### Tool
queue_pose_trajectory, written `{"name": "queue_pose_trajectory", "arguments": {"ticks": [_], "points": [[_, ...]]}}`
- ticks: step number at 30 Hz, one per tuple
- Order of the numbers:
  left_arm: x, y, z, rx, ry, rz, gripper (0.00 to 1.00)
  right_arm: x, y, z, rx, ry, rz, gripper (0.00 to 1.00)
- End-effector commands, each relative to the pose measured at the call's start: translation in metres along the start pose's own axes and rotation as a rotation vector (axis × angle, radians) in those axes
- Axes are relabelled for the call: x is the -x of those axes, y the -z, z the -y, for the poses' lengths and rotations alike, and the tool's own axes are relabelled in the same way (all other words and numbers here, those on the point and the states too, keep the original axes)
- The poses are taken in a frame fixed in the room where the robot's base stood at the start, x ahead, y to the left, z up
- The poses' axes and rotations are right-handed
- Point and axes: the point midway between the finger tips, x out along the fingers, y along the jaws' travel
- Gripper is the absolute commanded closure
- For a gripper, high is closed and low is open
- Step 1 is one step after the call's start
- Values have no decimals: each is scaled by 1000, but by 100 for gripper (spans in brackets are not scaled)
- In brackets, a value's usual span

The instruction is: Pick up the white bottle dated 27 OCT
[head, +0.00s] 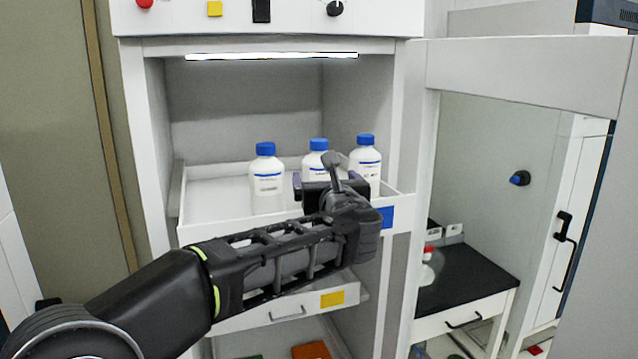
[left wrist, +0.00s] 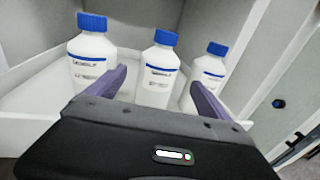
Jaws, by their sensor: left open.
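Three white bottles with blue caps stand upright on the pulled-out white tray (head: 218,208) in the dryer: a left bottle (head: 265,180), a middle bottle (head: 315,163) and a right bottle (head: 367,167). They also show in the left wrist view as left (left wrist: 92,62), middle (left wrist: 158,72) and right (left wrist: 210,70). Their labels are too small to read, so I cannot tell which is dated 27 OCT. My left gripper (left wrist: 155,85) is open, its two purple fingers pointing towards the middle bottle, one on each side. In the head view my arm hides the lower middle bottle. My right gripper is not in view.
The dryer's side walls (head: 155,140) enclose the tray. Its open door (head: 530,75) stands to the right. A lower shelf (head: 285,313) with a yellow label sits below my arm. A black-topped bench (head: 465,275) is at the right. The tray's left part is free.

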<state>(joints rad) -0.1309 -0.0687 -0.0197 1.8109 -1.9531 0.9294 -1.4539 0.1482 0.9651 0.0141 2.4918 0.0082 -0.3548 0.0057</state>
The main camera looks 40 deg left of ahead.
Motion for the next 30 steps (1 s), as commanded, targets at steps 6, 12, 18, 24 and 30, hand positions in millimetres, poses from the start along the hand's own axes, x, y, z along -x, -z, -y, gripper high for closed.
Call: {"name": "queue_pose_trajectory", "arguments": {"ticks": [6, 12, 18, 24, 30], "points": [[-20, -1, 0, -2, -3, -1, 8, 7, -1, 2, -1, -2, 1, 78], [-26, 0, 0, 0, 0, -1, 8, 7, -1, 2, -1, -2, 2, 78], [-28, 0, 0, 0, -1, -1, 8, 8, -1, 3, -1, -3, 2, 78], [-51, -2, -2, -3, -4, -3, 8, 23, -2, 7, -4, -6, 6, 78], [-76, 1, -2, -2, -2, -2, 8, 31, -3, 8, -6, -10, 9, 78]]}}
